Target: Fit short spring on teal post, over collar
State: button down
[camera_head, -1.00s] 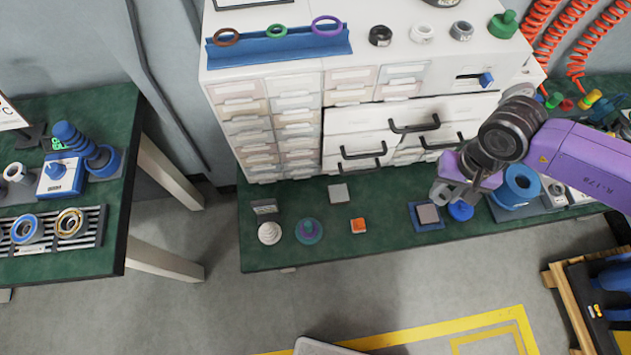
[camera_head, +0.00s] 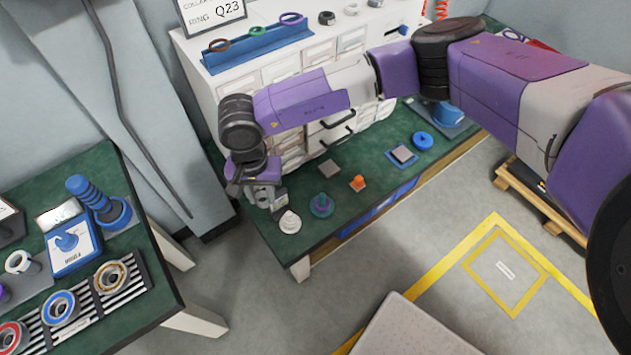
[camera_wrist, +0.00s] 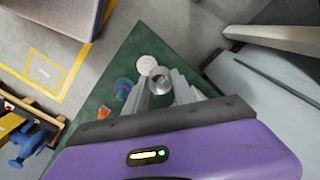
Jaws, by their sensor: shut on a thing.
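The teal post (camera_head: 321,206) stands upright on the green bench, with a purple round part around its lower portion; it also shows in the wrist view (camera_wrist: 123,86). My gripper (camera_head: 262,200) is above the bench's left end, to the left of the post and apart from it. In the wrist view its fingers (camera_wrist: 165,95) are shut on a small round silvery piece with an open centre (camera_wrist: 161,80), which looks like the short spring. Its coils are too small to make out. In the head view the spring is hidden or too small to tell.
A white ribbed round piece (camera_head: 290,222) lies close by my gripper, left of the post. An orange block (camera_head: 358,183) and a grey square (camera_head: 329,168) lie right of the post. White drawers (camera_head: 290,75) rise behind. A second green table (camera_head: 150,260) is at left.

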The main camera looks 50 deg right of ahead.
jog(key=s+d+f+n, duration=0.2)
jog(key=d+n, duration=0.3)
jog(key=n, duration=0.5)
jog(key=s+d+f+n+b, duration=0.1)
jog(key=d+n, duration=0.4)
jog(key=n, duration=0.5)
jog(key=s+d+f+n+b, duration=0.1)
jog(key=s+d+f+n, duration=0.2)
jog(key=d+n, duration=0.3)
jog(key=shift+d+f+n, duration=0.1)
jog(key=shift+f+n, duration=0.1)
jog(key=shift+n, duration=0.85)
jog(key=shift+f+n, duration=0.2)
jog(key=shift+n, duration=0.85)
jog(key=shift+f+m+b, duration=0.2)
jog(key=shift+m+b, duration=0.1)
jog(key=shift+b, duration=0.15)
jog(key=shift+f+b, duration=0.45)
jog(key=shift+f, duration=0.15)
jog(key=shift+d+f+b, duration=0.1)
jog(key=shift+f+b, duration=0.7)
jog(key=shift+f, duration=0.5)
